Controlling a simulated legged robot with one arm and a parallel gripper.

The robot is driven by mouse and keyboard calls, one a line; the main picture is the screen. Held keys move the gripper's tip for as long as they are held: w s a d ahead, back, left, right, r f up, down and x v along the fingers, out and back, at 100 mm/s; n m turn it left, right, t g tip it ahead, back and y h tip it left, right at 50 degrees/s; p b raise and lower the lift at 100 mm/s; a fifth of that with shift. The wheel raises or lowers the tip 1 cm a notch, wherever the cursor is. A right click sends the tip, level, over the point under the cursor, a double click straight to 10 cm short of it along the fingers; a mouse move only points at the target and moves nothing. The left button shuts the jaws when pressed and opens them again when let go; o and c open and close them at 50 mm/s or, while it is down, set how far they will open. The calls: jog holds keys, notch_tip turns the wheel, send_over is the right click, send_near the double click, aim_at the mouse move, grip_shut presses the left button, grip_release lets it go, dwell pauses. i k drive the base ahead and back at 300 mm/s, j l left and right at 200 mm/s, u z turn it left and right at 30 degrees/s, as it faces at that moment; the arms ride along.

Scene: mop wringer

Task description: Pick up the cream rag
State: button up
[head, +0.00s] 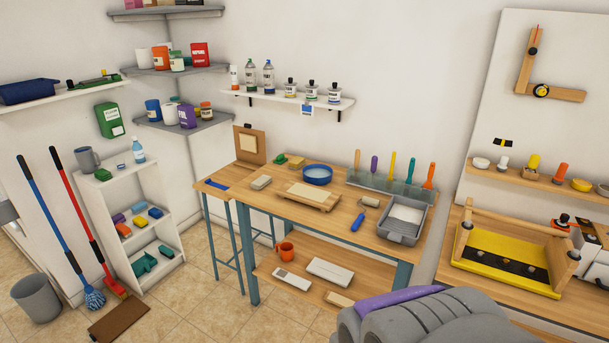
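I cannot make out the cream rag for certain. A pale cream flat piece (308,192) lies on a wooden board at the middle of the workbench (281,207), but I cannot tell if it is cloth. A cream square (248,144) is on an upright brown board at the bench's back left. Pale flat items (330,270) lie on the bench's lower shelf. A grey rounded ribbed shape with a purple strip fills the bottom right; it may be part of my body. My gripper cannot be made out in this view.
A blue bowl (317,174), a grey tray (403,221) and a blue-handled roller (358,221) are on the bench. A yellow wooden-framed unit (507,258) stands right. A mop (94,298), bucket (37,298) and white shelf unit (138,219) are left. Tiled floor is partly clear.

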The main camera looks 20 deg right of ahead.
aim_at(260, 183)
jog(key=i+u, duration=0.1)
jog(key=i, duration=0.4)
jog(key=i+l, duration=0.1)
jog(key=i, duration=0.45)
jog(key=i+u, duration=0.15)
jog(key=i, duration=0.35)
jog(key=i+l, duration=0.2)
jog(key=i, duration=0.35)
jog(key=i+l+u, duration=0.15)
jog(key=i, duration=0.35)
